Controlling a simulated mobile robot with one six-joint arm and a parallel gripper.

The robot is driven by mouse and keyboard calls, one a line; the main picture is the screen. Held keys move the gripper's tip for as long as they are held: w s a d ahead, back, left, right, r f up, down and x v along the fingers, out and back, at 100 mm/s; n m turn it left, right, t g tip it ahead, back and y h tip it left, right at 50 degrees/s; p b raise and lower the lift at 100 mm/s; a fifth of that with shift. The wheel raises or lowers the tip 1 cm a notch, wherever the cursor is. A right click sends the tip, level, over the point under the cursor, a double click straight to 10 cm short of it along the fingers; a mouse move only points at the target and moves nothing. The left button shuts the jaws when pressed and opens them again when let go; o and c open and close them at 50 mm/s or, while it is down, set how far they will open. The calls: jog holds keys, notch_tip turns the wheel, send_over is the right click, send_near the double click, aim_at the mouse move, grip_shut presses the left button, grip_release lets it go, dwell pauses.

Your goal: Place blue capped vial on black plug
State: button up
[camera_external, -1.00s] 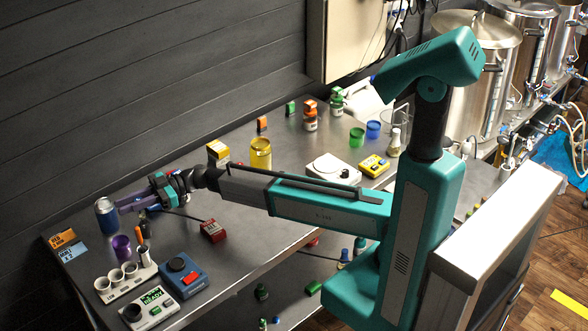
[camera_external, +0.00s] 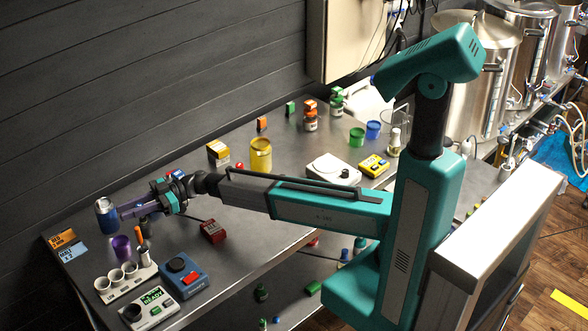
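My gripper (camera_external: 126,211) is at the far left of the table, low, its fingers pointing left toward a blue can-like container (camera_external: 106,214). I cannot tell whether they touch it or how far they are apart. No blue capped vial is clear on the tabletop. Small blue-topped items show under the table, one bottle (camera_external: 345,256) beside my arm's base and a tiny one (camera_external: 277,320) lower down; I cannot tell if either is the vial. A black round piece (camera_external: 132,312) sits on the white meter with a green display; I cannot tell if it is the black plug.
A white three-cup rack (camera_external: 122,281), purple cup (camera_external: 122,247) and blue device with a black disc (camera_external: 184,277) stand near my gripper. A red box (camera_external: 213,231) and yellow jar (camera_external: 261,155) stand farther right. The table middle has bare room.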

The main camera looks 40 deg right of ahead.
jog(key=o, duration=0.3)
jog(key=shift+r+p, duration=0.25)
jog(key=shift+p, duration=0.15)
jog(key=s+d+b, duration=0.2)
jog(key=d+b, duration=0.2)
jog(key=d, duration=0.7)
jog(key=shift+s+d+b, duration=0.15)
jog(key=shift+d+b, duration=0.2)
jog(key=shift+d, duration=0.05)
jog(key=shift+f, duration=0.1)
